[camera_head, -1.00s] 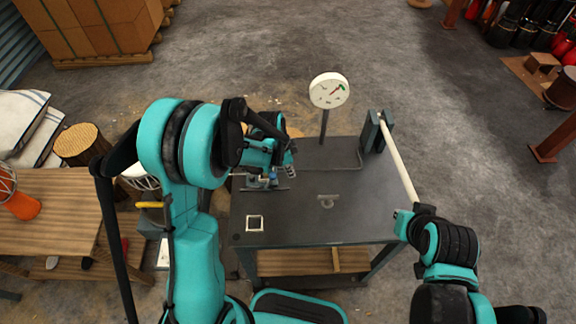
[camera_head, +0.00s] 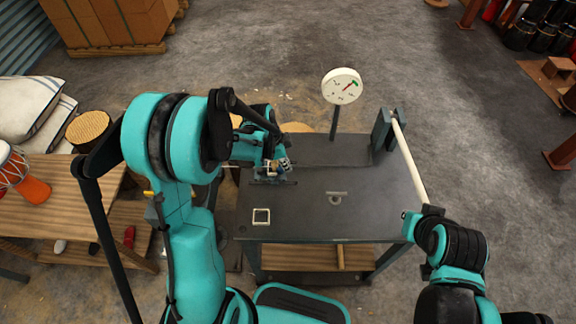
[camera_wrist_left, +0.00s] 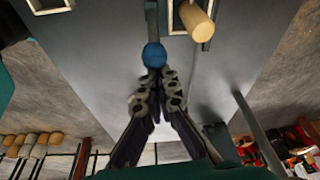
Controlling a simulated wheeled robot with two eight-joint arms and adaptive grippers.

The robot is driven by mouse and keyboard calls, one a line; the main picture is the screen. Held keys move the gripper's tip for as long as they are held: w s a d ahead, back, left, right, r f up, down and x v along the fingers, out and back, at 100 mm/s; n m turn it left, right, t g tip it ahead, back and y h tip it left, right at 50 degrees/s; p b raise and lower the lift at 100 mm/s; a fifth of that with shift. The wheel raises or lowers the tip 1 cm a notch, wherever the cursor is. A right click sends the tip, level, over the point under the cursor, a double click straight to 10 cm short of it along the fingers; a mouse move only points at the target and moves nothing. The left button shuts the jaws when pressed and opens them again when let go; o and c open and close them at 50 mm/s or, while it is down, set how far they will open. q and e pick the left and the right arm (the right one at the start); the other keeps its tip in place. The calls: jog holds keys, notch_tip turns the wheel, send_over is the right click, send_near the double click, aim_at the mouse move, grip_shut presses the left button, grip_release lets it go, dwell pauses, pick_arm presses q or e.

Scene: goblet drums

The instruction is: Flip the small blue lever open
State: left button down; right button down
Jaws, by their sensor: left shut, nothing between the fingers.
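The small blue lever's round blue knob (camera_wrist_left: 154,55) shows in the left wrist view, on a thin grey stem running up the picture. My left gripper (camera_wrist_left: 158,78) is shut and empty, its fingertips right at the knob's near side; I cannot tell if they touch it. In the head view my left gripper (camera_head: 284,165) is over the far left part of the dark metal table (camera_head: 300,215) and hides most of the lever. My right gripper (camera_head: 420,214) is by the lower end of a long pale bar (camera_head: 408,160); its fingers are not clear.
A round white gauge (camera_head: 342,86) stands on a post behind the table. A small white square frame (camera_head: 261,209) and a grey bracket (camera_head: 336,197) are on the tabletop. In the wrist view a wooden peg (camera_wrist_left: 197,20) sticks out close right of the knob. The table's front middle is clear.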

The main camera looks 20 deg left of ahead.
pick_arm(q)
jog(key=a+h, duration=0.1)
jog(key=a+h+b, duration=0.1)
jog(key=s+a+t+h+b, duration=0.1)
jog(key=shift+a+r+h, duration=0.25)
jog(key=shift+r+h, duration=0.05)
jog(key=shift+s+a+b, duration=0.2)
jog(key=shift+a+b, duration=0.15)
jog(key=shift+a, duration=0.3)
jog(key=shift+s+a+b, duration=0.2)
jog(key=shift+a+b, duration=0.1)
jog(key=shift+a, duration=0.3)
jog(key=shift+a, duration=0.15)
send_near(279, 167)
jog(key=shift+s+a+f, duration=0.1)
jog(key=shift+s+a, duration=0.15)
jog(key=shift+a, duration=0.75)
jog(key=shift+d, duration=0.1)
